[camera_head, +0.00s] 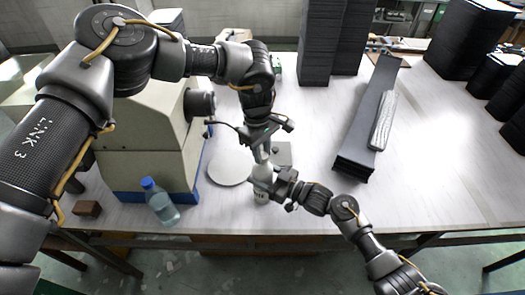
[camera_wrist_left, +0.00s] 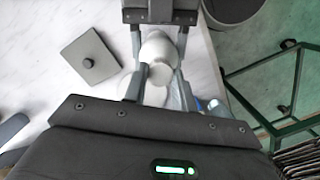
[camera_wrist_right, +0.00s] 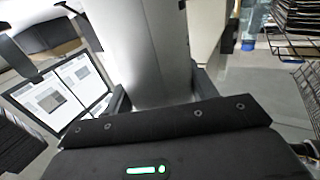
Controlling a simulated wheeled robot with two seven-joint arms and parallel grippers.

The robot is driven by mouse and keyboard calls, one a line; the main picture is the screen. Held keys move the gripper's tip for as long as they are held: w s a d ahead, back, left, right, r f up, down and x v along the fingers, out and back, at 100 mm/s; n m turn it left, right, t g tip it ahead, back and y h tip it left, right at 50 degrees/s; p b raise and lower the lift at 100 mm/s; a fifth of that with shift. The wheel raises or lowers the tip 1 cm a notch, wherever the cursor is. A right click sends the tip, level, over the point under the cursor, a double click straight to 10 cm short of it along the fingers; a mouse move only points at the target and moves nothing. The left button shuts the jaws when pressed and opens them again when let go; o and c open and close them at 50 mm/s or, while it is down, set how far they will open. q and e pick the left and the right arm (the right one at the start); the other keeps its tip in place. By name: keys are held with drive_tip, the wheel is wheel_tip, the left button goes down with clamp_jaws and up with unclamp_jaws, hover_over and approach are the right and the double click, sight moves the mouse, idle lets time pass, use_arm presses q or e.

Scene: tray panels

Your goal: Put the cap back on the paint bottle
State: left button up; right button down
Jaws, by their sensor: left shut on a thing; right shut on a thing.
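In the right wrist view the bottle's pale side (camera_wrist_right: 140,45) fills the space between the fingers. My left gripper (camera_head: 265,154) points down from above, shut on the small white cap (camera_wrist_left: 159,74). In the left wrist view the cap shows between the fingers in front of the bottle's rounded white shoulder (camera_wrist_left: 157,47). I cannot tell whether cap and bottle neck touch.
A grey square plate with a knob (camera_wrist_left: 90,61) and a white round disc (camera_head: 228,168) lie beside the bottle. A blue-capped clear bottle (camera_head: 161,205) and a beige machine (camera_head: 135,125) are left. A long dark tray panel (camera_head: 368,120) lies right; dark stacks stand behind.

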use_arm(q)
drive_tip(key=m, duration=0.5)
drive_tip(key=shift+d+m+y, duration=0.15)
drive_tip(key=shift+m+y, duration=0.15)
drive_tip(key=m, duration=0.3)
drive_tip(key=o, duration=1)
drive_tip(key=shift+r, duration=2.3)
